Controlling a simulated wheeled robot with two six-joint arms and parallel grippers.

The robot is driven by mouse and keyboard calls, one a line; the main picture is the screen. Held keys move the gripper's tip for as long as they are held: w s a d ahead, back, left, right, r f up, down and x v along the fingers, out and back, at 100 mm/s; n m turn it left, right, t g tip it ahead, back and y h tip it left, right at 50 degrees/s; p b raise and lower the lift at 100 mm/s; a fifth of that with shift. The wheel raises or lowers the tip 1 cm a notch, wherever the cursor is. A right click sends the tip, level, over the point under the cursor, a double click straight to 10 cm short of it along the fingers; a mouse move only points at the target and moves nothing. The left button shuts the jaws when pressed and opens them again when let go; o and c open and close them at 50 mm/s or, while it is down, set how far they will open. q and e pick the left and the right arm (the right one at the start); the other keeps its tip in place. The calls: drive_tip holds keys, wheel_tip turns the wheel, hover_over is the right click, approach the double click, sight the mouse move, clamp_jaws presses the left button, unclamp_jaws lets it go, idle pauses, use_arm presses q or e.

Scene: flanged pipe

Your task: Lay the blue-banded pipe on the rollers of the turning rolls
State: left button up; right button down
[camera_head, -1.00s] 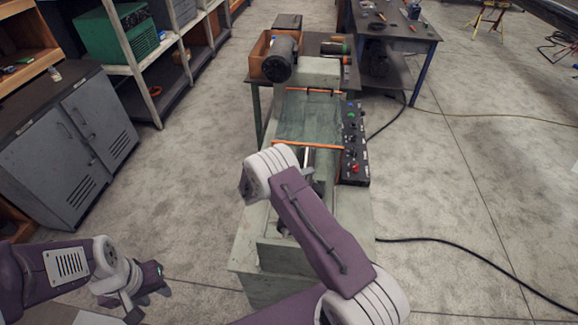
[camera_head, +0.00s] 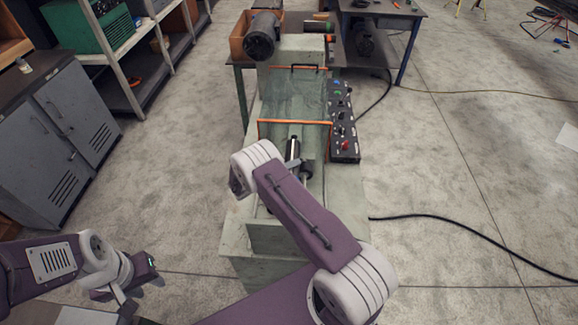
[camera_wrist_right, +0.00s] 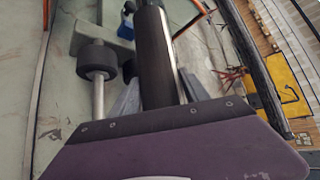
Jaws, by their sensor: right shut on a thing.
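A dark pipe (camera_wrist_right: 153,50) with a shiny strip runs between the fingers of my right gripper (camera_wrist_right: 152,92), which is shut on it. No blue band shows on it. In the head view a dark, shiny end of the pipe (camera_head: 293,150) shows over the green machine bed (camera_head: 275,237); my right arm hides the right gripper. In the wrist view a black roller (camera_wrist_right: 97,59) on a steel shaft sits left of the pipe. I cannot tell whether the pipe touches any roller. My left gripper (camera_head: 142,290) hangs low at the left, away from the machine; its finger opening is unclear.
A control box (camera_head: 344,120) lines the machine's right side. Orange-edged guards (camera_head: 296,122) cross its bed. A dark motor-like cylinder (camera_head: 261,38) stands at the far end. A grey cabinet (camera_head: 60,125) is at left; a black cable (camera_head: 450,222) crosses the floor at right.

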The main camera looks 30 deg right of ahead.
wheel_tip(320, 180, down, 7)
drive_tip(key=b, duration=0.5)
drive_tip(key=shift+b, duration=0.3)
drive_tip(key=c, duration=0.6)
unclamp_jaws()
drive_tip(key=o, duration=0.6)
drive_tip(key=shift+f, duration=0.1)
drive_tip(key=shift+s, duration=0.15)
